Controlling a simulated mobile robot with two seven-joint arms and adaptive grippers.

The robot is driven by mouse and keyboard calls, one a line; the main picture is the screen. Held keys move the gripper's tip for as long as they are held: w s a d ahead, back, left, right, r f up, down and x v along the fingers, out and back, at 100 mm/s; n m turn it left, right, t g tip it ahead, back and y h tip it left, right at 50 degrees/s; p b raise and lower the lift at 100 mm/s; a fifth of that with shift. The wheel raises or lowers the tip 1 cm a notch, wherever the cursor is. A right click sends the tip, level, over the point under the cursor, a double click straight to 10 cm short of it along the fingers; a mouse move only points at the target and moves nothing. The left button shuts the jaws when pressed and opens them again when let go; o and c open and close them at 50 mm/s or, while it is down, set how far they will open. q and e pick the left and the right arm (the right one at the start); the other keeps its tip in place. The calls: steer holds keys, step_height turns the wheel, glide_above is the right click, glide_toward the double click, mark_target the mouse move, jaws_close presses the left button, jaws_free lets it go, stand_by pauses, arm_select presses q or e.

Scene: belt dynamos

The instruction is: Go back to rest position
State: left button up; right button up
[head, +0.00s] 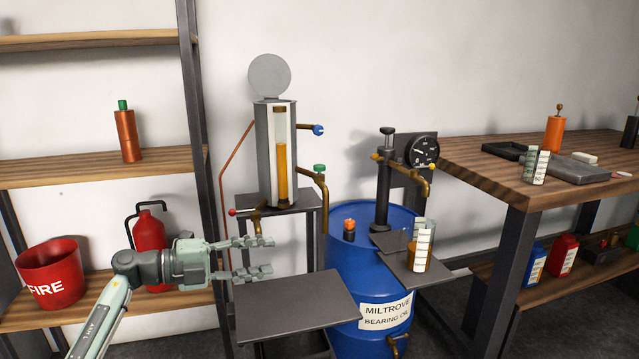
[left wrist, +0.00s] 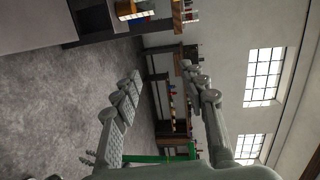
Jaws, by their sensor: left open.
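My left gripper (head: 262,257) is open and empty in the head view. It points to the right, in front of the oil dispenser stand and above the left side of a dark metal plate (head: 300,304). In the left wrist view its two fingers (left wrist: 165,90) stand wide apart with nothing between them. My left arm comes in from the bottom left. My right gripper is in neither view.
A blue oil drum (head: 345,265) with a pump and a measuring cup (head: 420,245) on its tray stands right of centre. A wooden workbench (head: 500,180) is at the right. Shelves at the left hold a red fire bucket (head: 62,278) and an extinguisher (head: 150,232).

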arm_select(q)
steer(key=w+a+r+n+t+y, duration=0.5)
steer(key=w+a+r+n+t, duration=0.1)
steer(key=a+n+t, duration=0.2)
steer(key=w+a+r+n+t+y, duration=0.5)
steer(key=w+a+r+n+t, duration=0.15)
steer(key=a+n, duration=0.25)
steer(key=a+f+n+g+y, duration=0.7)
steer(key=a+f+n+y, duration=0.4)
steer(key=f, duration=0.6)
steer(key=s+d+f+g+h, duration=0.1)
steer(key=s+d+f+g, duration=0.1)
steer(key=s+f, duration=0.65)
steer(key=s+d+f+n+g+h, duration=0.15)
steer(key=s+f, duration=0.35)
steer(key=f, duration=0.6)
steer(key=s+d+f+m+g+h, duration=0.1)
steer(key=s+d+f+g, duration=0.15)
steer(key=s+f, duration=0.55)
steer(key=s+d+f+g, duration=0.2)
steer(key=s+f, duration=0.4)
steer(key=s, duration=0.4)
steer(key=s+d+f+g, duration=0.1)
steer(key=s+d+f, duration=0.1)
steer(key=s+f, duration=0.4)
steer(key=s+d+f+g+h, duration=0.1)
steer(key=s+f, duration=0.6)
steer(key=s, duration=0.8)
steer(key=shift+d+g, duration=0.65)
steer(key=shift+g, duration=0.2)
